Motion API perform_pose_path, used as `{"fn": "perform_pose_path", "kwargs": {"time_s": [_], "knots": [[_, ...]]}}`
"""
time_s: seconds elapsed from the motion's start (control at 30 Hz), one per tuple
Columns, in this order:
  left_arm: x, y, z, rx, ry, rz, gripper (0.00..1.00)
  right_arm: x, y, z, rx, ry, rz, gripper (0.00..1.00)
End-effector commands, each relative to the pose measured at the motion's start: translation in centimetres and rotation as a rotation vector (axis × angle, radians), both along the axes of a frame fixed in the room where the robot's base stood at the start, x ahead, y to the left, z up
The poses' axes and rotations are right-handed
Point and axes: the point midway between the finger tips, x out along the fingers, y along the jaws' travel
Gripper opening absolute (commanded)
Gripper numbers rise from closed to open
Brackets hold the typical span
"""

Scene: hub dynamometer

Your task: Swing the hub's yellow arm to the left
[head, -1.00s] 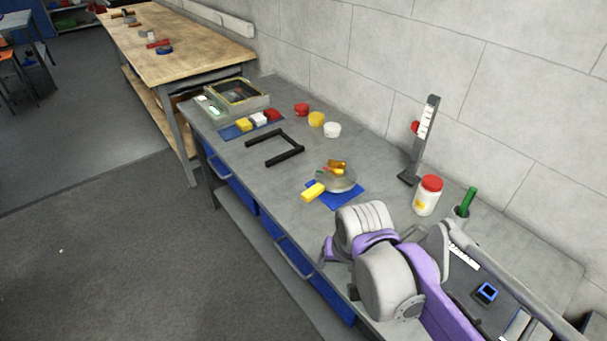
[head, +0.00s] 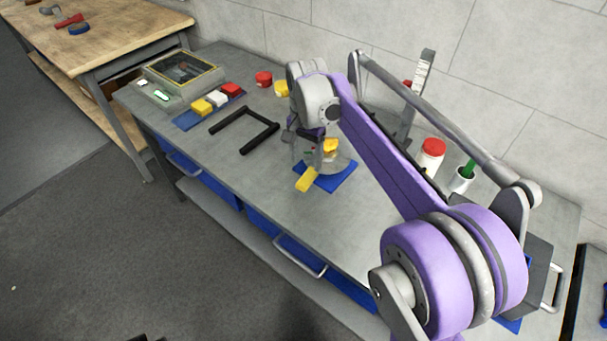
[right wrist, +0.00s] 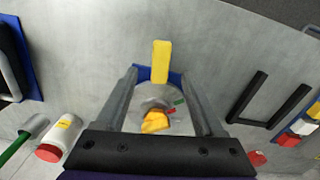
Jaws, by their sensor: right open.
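The hub (head: 342,166) is a round grey disc on a blue mat on the grey bench, partly hidden by my right gripper in the head view. Its yellow arm (head: 306,179) sticks out toward the bench's front edge. My right gripper (head: 312,158) is over the hub, pointing down. In the right wrist view the jaws (right wrist: 160,76) are open and empty, one on each side of the hub. There the yellow arm (right wrist: 161,60) lies between the fingertips in the picture, pointing up. I cannot tell whether either finger touches it.
A black U-shaped frame (head: 245,130) lies left of the hub. A blue mat with coloured blocks (head: 215,98) and a grey case (head: 184,74) are farther left.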

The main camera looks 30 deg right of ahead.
Motion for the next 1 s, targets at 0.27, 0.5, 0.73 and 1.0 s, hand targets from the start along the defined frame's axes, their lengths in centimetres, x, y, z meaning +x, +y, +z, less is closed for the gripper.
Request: {"fn": "perform_pose_path", "kwargs": {"time_s": [0.27,0.5,0.73,1.0], "knots": [[-0.1,0.0,-0.5,0.0,0.002,0.0,0.0,0.0,0.0,-5.3,0.0,0.0,0.001,0.7],[-0.1,0.0,-0.7,0.0,0.002,0.0,0.0,0.0,0.0,-7.4,-0.001,-0.001,0.002,0.7],[-0.1,0.0,-0.7,0.0,0.002,0.0,0.0,0.0,0.0,-7.6,0.0,-0.001,0.002,0.7],[-0.1,0.0,-0.7,0.0,0.002,0.0,0.0,0.0,0.0,-7.6,0.0,-0.001,0.002,0.34]]}}
